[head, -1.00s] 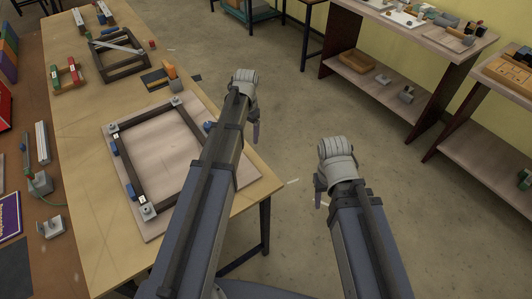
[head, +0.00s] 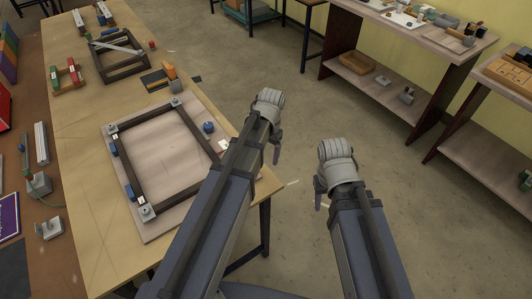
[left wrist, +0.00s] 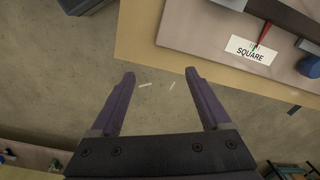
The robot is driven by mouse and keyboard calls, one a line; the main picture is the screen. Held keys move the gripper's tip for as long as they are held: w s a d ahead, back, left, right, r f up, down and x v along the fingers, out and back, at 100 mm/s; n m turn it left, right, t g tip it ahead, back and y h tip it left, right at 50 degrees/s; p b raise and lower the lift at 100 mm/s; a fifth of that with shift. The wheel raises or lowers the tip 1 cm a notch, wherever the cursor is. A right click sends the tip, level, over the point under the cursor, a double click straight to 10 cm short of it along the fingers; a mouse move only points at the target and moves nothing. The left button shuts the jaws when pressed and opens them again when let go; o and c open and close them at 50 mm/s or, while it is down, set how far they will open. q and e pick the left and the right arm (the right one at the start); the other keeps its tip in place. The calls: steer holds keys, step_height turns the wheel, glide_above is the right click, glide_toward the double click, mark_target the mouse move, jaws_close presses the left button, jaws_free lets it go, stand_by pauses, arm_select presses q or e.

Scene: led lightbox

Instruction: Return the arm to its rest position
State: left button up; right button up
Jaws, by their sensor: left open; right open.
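My left arm comes in from the lower left in the head view, and its gripper (head: 276,145) hangs just past the right edge of the table, over the floor. In the left wrist view my left gripper (left wrist: 160,95) has its two purple fingers wide apart with nothing between them but floor. My right arm is to its right, and its gripper (head: 318,195) hangs over the floor. Its fingers are small and partly hidden in the head view, with no object seen there.
A dark rectangular frame (head: 118,160) lies on a pale board (head: 190,208) on the wooden table (head: 85,215). A white label reading SQUARE (left wrist: 250,50) and a blue knob (head: 209,127) are near its right side. Open floor (head: 300,110) lies right of the table, before a shelf bench (head: 400,50).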

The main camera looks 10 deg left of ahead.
arm_select(q)
steer(key=s+d, duration=0.9)
steer(key=s, duration=0.4)
steer(key=shift+s+d+y, duration=0.3)
steer(key=shift+s+d, duration=0.05)
steer(key=shift+s, duration=0.05)
steer(key=shift+a, duration=0.1)
stand_by(0.5)
